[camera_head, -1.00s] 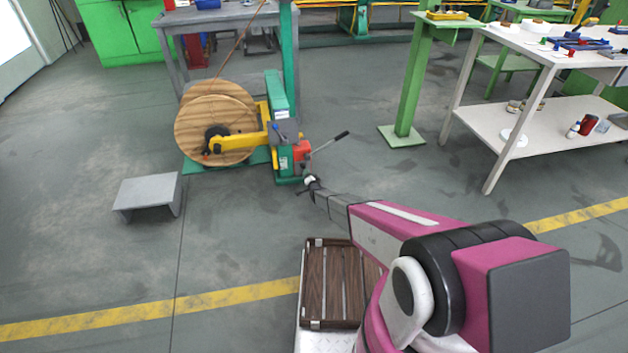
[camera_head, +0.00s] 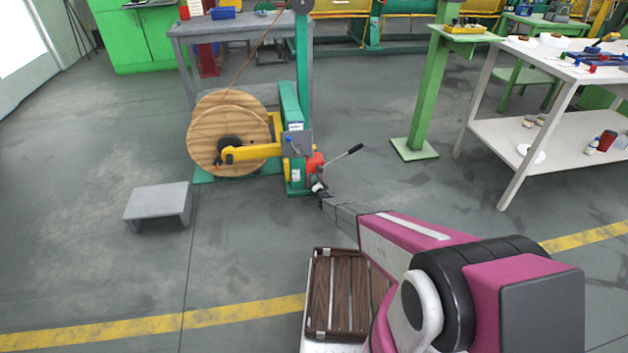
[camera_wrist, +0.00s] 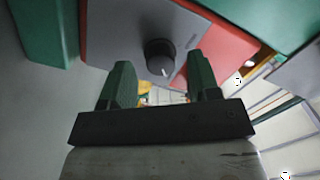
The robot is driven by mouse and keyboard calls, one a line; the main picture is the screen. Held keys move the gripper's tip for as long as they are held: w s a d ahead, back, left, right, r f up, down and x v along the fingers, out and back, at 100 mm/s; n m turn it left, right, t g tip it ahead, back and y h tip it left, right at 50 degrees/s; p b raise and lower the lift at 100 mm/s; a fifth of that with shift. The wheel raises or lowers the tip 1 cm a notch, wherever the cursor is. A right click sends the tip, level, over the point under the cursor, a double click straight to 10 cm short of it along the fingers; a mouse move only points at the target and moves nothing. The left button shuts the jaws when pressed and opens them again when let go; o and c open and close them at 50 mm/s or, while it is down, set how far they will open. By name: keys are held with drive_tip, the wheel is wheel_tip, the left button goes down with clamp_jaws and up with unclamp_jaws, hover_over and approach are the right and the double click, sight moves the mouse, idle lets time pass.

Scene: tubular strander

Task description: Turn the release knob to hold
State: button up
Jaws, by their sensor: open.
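The release knob (camera_wrist: 160,57) is a round black knob with a white pointer line, on a grey panel (camera_wrist: 120,35) with a red surround. In the wrist view it sits just beyond and between my fingertips. My gripper (camera_wrist: 160,80) is open, its two green-black fingers apart and apparently empty. In the head view my gripper (camera_head: 319,188) is beside the red box (camera_head: 314,165) on the green stand. The knob itself cannot be made out there. Whether a finger touches the knob is not clear.
A black-handled lever (camera_head: 343,157) sticks out to the right above my gripper. A wooden reel (camera_head: 215,120) on a yellow arm stands left of the green stand (camera_head: 290,105). A grey step (camera_head: 158,202) is on the floor. A green post (camera_head: 425,90) stands right.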

drive_tip(key=shift+w+a, duration=0.15)
drive_tip(key=shift+w, duration=0.3)
drive_tip(key=c, duration=0.9)
drive_tip(key=shift+n+h, duration=0.35)
drive_tip(key=shift+n, duration=3.9)
drive_tip(key=shift+n+h, duration=0.35)
drive_tip(key=shift+n, duration=3.9)
